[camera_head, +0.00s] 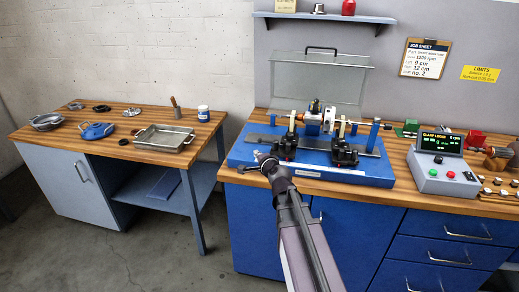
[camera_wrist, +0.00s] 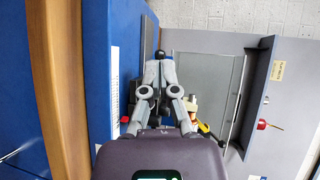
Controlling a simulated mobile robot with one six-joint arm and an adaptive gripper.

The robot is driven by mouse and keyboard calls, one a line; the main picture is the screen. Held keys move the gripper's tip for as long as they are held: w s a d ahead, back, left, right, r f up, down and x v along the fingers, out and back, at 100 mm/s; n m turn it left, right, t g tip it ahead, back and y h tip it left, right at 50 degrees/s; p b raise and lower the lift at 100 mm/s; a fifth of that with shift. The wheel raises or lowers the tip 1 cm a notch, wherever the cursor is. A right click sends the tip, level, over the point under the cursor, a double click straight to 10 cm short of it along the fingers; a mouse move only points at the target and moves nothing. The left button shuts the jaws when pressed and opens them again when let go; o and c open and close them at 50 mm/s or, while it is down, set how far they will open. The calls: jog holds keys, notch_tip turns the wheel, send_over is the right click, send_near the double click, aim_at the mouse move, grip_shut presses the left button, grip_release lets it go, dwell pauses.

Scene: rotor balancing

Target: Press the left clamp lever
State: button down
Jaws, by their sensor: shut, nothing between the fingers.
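The balancing machine has a blue base (camera_head: 330,177) on the right-hand bench. Two black clamps stand on it, the left clamp (camera_head: 286,146) and the right clamp (camera_head: 344,153); a pale upright piece rises beside each. I cannot clearly tell the left clamp's lever from its body. My gripper (camera_head: 261,157) is shut and empty, at the front left of the base, left of the left clamp. Whether it touches anything cannot be told. In the wrist view the gripper (camera_wrist: 160,70) points along the base and hides much of the machine.
A control box (camera_head: 443,172) right of the machine has a screen reading "CLAMP LOOSE". A clear guard (camera_head: 318,80) stands raised behind. Blue posts flank the clamps.

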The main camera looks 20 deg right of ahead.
jog(key=shift+s+a+r, duration=0.1)
jog(key=shift+s+a, duration=0.2)
jog(key=shift+s, duration=0.2)
jog(key=shift+s+a+r, duration=0.1)
jog(key=shift+s+a, duration=0.15)
jog(key=shift+s, duration=0.2)
jog(key=shift+a, duration=0.1)
jog(key=s+a+f+n+g+y+p, duration=0.2)
jog(key=s+a+f+n+g+p, duration=0.2)
jog(key=s+a+f+n+g, duration=0.55)
jog(key=s+d+n+g+h+p, duration=0.2)
jog(key=s+n+g, duration=0.4)
jog(key=s, duration=0.6)
jog(key=shift+d+r+n+h, duration=0.2)
jog(key=shift+d+n+h, duration=0.55)
jog(key=shift+d, duration=0.2)
dwell(0.5)
